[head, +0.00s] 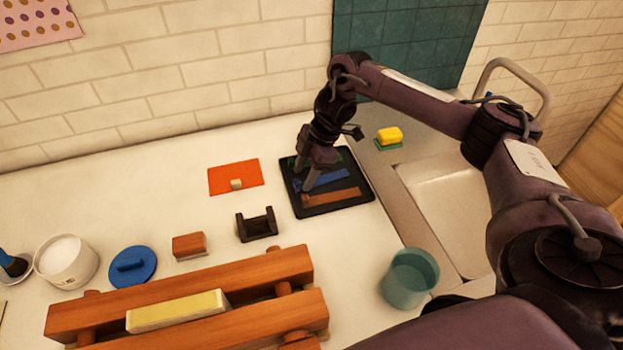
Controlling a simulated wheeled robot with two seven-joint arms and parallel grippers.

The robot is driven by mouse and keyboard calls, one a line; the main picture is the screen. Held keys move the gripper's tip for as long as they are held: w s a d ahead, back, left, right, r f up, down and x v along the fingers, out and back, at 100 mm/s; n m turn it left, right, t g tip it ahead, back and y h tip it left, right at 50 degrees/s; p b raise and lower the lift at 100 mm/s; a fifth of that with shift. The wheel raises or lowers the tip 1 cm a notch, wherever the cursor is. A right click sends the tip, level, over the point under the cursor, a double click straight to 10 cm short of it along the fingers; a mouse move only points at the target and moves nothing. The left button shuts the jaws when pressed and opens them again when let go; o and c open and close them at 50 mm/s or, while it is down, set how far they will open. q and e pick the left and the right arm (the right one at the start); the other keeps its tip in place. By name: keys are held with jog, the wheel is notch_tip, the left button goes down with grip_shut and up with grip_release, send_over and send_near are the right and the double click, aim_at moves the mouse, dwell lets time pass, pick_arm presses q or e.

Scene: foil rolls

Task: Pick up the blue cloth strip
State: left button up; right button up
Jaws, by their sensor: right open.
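The blue cloth strip (328,181) lies flat in the black tray (367,192), between a brown strip (332,197) in front and a green strip (347,155) behind, which is partly covered by my arm. My right gripper (304,178) is open and points down over the tray's left part, at the left end of the blue strip. I cannot tell whether its fingers touch the strip. The left gripper is not in view.
An orange mat (221,181) with a small block and a black holder (257,225) stand left of the tray. A wooden rack (190,290) fills the front. A teal cup (409,280) and the sink (445,215) are at right. A yellow sponge (390,135) sits behind.

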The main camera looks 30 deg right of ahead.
jog(key=shift+a+f, duration=0.25)
jog(key=shift+f, duration=0.25)
jog(key=shift+w+a+f, duration=0.15)
jog(key=shift+f, duration=0.3)
jog(key=c, duration=0.5)
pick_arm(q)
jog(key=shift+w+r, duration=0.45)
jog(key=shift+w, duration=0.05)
pick_arm(e)
jog(key=c, duration=0.5)
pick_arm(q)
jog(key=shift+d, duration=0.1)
